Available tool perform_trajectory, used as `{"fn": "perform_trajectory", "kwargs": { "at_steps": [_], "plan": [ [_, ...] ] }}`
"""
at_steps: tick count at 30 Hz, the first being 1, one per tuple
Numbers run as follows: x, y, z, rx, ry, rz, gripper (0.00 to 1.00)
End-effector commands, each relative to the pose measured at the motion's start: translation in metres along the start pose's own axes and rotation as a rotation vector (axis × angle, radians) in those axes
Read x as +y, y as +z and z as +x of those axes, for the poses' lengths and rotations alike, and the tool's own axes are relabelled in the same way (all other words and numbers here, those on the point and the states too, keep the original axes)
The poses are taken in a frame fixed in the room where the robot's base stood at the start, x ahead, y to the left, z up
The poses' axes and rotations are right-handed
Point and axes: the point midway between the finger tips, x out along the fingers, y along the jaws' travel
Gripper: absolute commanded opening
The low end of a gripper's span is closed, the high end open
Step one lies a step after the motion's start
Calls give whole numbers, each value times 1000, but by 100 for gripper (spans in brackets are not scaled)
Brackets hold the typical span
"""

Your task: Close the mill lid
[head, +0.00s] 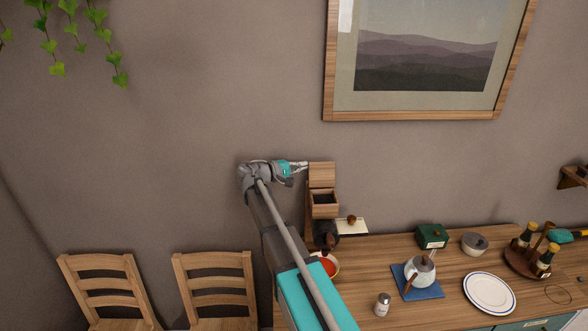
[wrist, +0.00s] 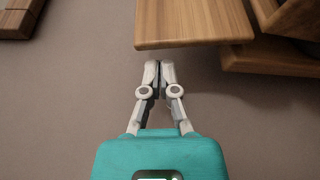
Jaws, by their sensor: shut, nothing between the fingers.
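The wooden mill (head: 325,212) stands at the left end of the table against the wall. Its lid (head: 322,174) is open, standing up behind the dark hopper opening (head: 324,198). My gripper (head: 304,165) is at the left side of the raised lid, near its upper part. In the wrist view, the shut, empty fingertips (wrist: 158,65) lie just below the edge of a wooden panel that looks like the lid (wrist: 195,24). I cannot tell whether they touch it. More of the mill's wood (wrist: 275,62) shows at the right of that view.
A framed picture (head: 424,112) hangs above. Two chairs (head: 214,262) stand left.

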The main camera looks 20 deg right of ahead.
Motion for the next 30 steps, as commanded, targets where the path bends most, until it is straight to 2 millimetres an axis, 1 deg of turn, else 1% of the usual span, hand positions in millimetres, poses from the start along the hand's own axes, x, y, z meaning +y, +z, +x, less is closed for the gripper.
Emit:
{"fn": "perform_trajectory", "kwargs": {
  "at_steps": [1, 6, 12, 16, 30],
  "plan": [
    [0, 0, 8, -3, -1, 0, 0],
    [0, 0, 29, -2, 0, 0, 0],
    [0, 0, 43, 0, 0, 0, 0],
    [0, 0, 46, 0, 0, 0, 0],
    [0, 1, 48, -1, 2, 4, 0]
  ]
}}
